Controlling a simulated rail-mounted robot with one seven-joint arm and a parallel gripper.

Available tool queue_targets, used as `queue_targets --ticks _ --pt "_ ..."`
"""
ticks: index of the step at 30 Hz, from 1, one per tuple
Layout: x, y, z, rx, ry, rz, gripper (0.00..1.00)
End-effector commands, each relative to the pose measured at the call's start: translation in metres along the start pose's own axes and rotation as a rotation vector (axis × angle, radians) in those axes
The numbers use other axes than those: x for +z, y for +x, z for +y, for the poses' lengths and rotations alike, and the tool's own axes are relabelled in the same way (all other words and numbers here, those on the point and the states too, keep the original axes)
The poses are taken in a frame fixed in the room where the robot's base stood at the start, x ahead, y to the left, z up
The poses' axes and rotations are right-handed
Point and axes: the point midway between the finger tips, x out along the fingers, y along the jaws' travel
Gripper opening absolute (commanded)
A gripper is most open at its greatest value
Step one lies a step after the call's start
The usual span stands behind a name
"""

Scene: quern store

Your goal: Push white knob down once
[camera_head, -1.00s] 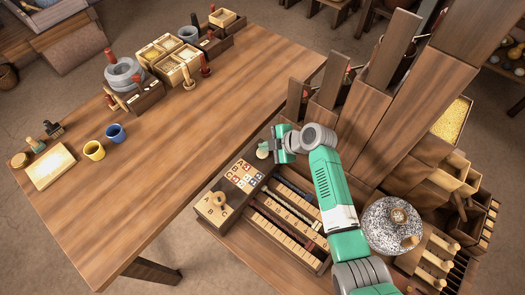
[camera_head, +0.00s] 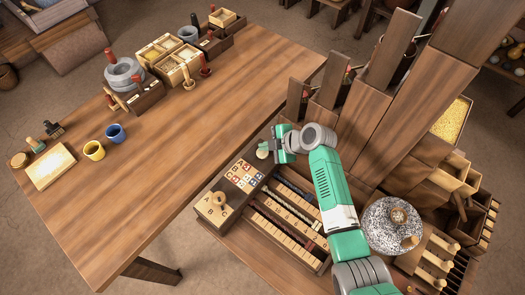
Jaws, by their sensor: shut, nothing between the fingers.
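A small pale, off-white round piece (camera_head: 262,150), possibly the white knob, shows just left of my gripper at the far end of the right-hand bench. My gripper (camera_head: 278,149) is green and is seen from above. It is shut and empty, right beside the pale piece. I cannot tell whether they touch. The wrist hides part of the area around the fingertips.
A board with lettered and numbered tiles (camera_head: 244,176) and a wooden lettered block with a ring (camera_head: 213,208) lie nearer. A slotted tray (camera_head: 290,215) lies beside my arm. Tall wooden panels (camera_head: 385,115) rise to the right. A speckled round stone (camera_head: 388,232) stands lower right.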

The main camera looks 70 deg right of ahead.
Motion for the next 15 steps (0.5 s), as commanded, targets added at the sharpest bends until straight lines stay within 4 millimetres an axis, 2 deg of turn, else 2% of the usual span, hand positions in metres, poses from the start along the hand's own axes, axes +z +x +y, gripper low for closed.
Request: queue_targets --ticks 15 --pt "0.0043 0.006 -0.0043 0.0 0.0 0.0 0.0"
